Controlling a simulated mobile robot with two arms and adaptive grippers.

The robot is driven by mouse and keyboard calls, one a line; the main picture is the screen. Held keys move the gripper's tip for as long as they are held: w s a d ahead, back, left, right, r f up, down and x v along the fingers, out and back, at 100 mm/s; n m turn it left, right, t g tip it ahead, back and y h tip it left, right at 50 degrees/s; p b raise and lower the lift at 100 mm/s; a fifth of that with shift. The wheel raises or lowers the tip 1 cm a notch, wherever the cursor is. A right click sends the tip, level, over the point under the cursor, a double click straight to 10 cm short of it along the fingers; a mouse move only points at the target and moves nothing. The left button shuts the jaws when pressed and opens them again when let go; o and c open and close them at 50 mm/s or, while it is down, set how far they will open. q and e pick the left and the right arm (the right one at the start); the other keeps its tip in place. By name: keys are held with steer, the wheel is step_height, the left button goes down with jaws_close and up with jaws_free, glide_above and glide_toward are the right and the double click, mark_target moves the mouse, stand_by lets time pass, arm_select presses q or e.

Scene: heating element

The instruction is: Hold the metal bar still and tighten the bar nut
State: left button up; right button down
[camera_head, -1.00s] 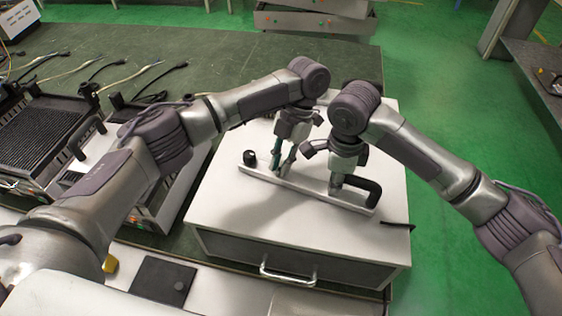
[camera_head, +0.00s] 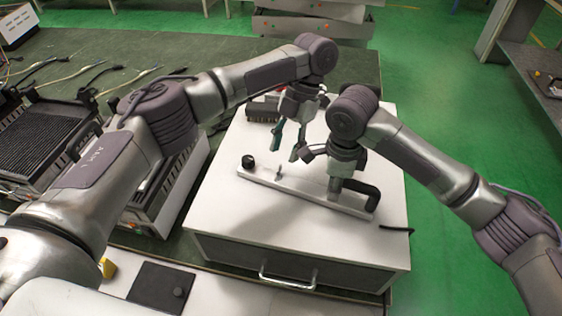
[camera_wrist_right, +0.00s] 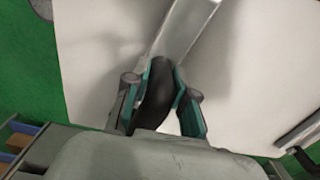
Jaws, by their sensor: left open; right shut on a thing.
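The metal bar (camera_head: 305,196) lies across the top of the white box (camera_head: 240,221). It has a black knob (camera_head: 248,162) at its left end and a black curved handle (camera_head: 371,196) at its right end. A small upright stud (camera_head: 279,173), which may carry the bar nut, stands on the bar; the nut itself is too small to make out. My left gripper (camera_head: 287,144) is open and empty, above and behind the stud, apart from it. My right gripper (camera_head: 335,190) is shut on the black handle, which shows between its teal fingers in the right wrist view (camera_wrist_right: 156,98).
A dark block (camera_head: 262,111) sits at the back of the box top, near my left arm. A short black rod (camera_head: 396,229) lies at the right edge. Open-topped units (camera_head: 40,130) and cables stand to the left. The front of the box top is clear.

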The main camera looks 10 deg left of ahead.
arm_select(q)
steer(key=v, duration=0.6)
steer(key=shift+w, duration=0.1)
arm_select(e)
steer(key=c, duration=0.9)
jaws_free()
steer(key=shift+r, duration=0.1)
